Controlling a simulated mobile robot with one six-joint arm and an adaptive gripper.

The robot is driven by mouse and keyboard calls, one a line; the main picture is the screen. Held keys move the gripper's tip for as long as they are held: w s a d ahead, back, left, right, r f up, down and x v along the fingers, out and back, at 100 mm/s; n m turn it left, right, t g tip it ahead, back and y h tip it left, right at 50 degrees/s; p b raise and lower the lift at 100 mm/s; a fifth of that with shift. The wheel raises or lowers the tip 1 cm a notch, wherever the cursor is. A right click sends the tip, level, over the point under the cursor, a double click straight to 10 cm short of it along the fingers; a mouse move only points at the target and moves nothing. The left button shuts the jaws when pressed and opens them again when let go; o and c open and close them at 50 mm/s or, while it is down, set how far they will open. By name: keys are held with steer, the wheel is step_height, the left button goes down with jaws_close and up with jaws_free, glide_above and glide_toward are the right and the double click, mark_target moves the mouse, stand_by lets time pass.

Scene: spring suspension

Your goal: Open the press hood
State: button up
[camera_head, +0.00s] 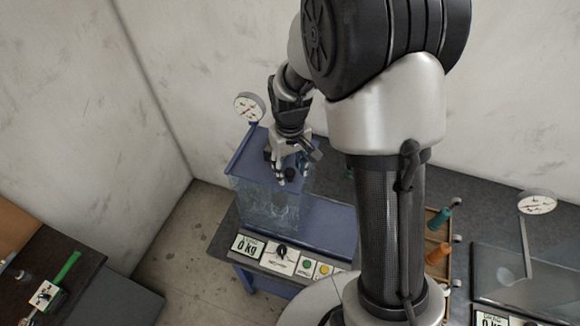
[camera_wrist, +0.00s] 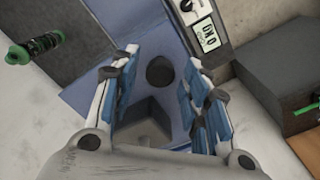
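The press (camera_head: 325,228) is blue, with a clear hood (camera_head: 265,208) at its left end below a blue top plate (camera_head: 248,152). In the head view my gripper (camera_head: 284,172) points down at the right side of this plate and hood. In the wrist view my gripper (camera_wrist: 160,98) is open, its two blue-padded fingers apart. A round black knob (camera_wrist: 160,71) shows between and just beyond the fingertips, on the blue surface (camera_wrist: 85,98). The fingers do not visibly touch it. I cannot tell whether the hood is fully shut.
The press's front panel has a 0 kg display (camera_head: 247,245), a black dial (camera_head: 281,250) and coloured buttons. A round gauge (camera_head: 249,107) stands behind it. A second clear-covered machine (camera_head: 500,275) is at right, beside a spring rack (camera_head: 438,250). A dark bench (camera_head: 75,275) is at left.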

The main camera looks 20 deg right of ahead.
jaws_close()
stand_by(0.3)
steer(key=s+d+b, duration=0.2)
steer(key=s+d, duration=0.9)
steer(key=d, duration=0.4)
steer(key=shift+s+d, duration=0.25)
steer(key=shift+d, duration=0.1)
steer(key=shift+o, duration=0.8)
jaws_free()
step_height(320, 180, up, 12)
